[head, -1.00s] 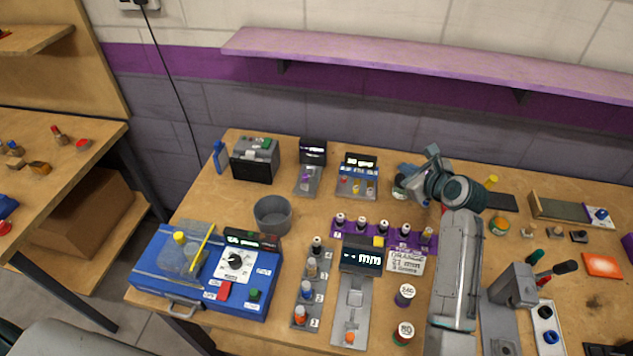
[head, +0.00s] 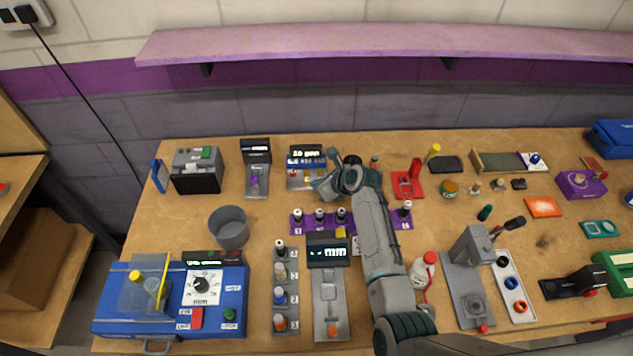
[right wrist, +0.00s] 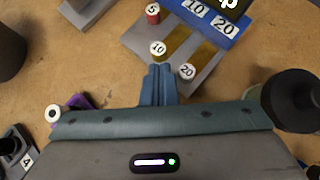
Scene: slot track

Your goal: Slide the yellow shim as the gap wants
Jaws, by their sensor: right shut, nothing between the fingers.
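The slot track (head: 300,182) stands at the back of the bench, a grey plate with a blue panel and a lit display reading 10 and a partly legible word. In the right wrist view, its blue panel (right wrist: 211,20) bears 10 and 20. A red knob marked 5 (right wrist: 152,13), a yellow-sided knob marked 10 (right wrist: 158,48) and a knob marked 20 (right wrist: 187,72) sit on the plate. My right gripper (right wrist: 159,70) is shut and empty, its tips just on the near side of the 10 knob; contact is unclear. It also shows in the head view (head: 322,186). My left gripper is not in view.
A grey device with a small display (head: 255,165) stands left of the track. A grey cup (head: 229,228) and a purple rack of numbered pegs (head: 297,224) are nearer. A red stand (head: 407,184) is to the right. A purple shelf (head: 390,42) hangs above.

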